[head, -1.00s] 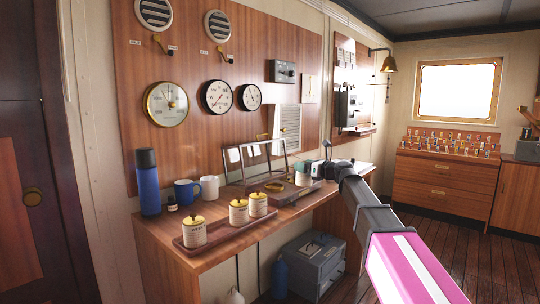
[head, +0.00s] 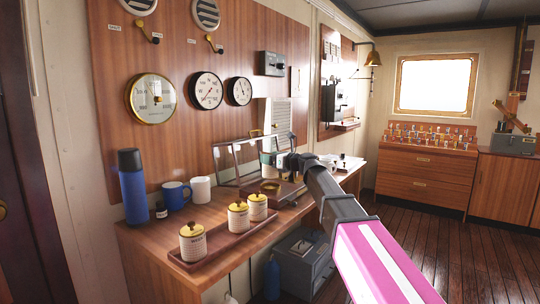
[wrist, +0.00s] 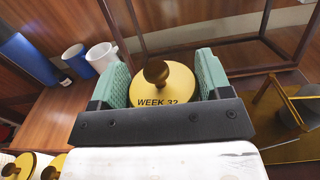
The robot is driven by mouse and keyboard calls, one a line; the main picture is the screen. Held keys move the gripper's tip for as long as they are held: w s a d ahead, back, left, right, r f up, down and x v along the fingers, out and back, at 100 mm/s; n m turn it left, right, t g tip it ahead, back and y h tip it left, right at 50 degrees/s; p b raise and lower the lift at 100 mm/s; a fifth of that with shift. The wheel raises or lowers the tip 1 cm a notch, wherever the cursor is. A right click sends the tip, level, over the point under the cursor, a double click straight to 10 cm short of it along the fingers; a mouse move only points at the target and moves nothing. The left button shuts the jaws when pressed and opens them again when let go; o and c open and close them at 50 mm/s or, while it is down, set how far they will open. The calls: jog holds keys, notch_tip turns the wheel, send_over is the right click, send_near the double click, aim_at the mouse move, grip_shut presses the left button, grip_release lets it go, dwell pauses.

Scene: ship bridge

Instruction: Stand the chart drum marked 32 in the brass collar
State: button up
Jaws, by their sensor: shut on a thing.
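My gripper (wrist: 162,88) is shut on the chart drum marked 32 (wrist: 180,76). The drum has a brass lid with a round knob and the words WEEK 32. In the head view my gripper (head: 272,161) is at the open wood-framed case on the desk, above and behind the brass collar (head: 270,186). The collar is a low brass ring on the case's wooden base. I cannot tell for sure whether the drum's bottom is clear of the case.
A tray (head: 210,262) near the desk's front holds three white drums with yellow lids. A blue flask (head: 132,188), blue mug (head: 176,194), white mug (head: 201,189) and small dark bottle (head: 161,210) stand left. The case's raised glazed frame (head: 225,160) rises behind the collar.

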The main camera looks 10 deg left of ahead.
aim_at(271, 168)
jog(key=shift+f, duration=1.7)
jog(key=shift+f, duration=0.5)
jog(key=o, duration=0.7)
jog(key=shift+o, duration=0.2)
jog(key=v, duration=1.1)
dwell(0.4)
jog(key=shift+d+f, duration=0.1)
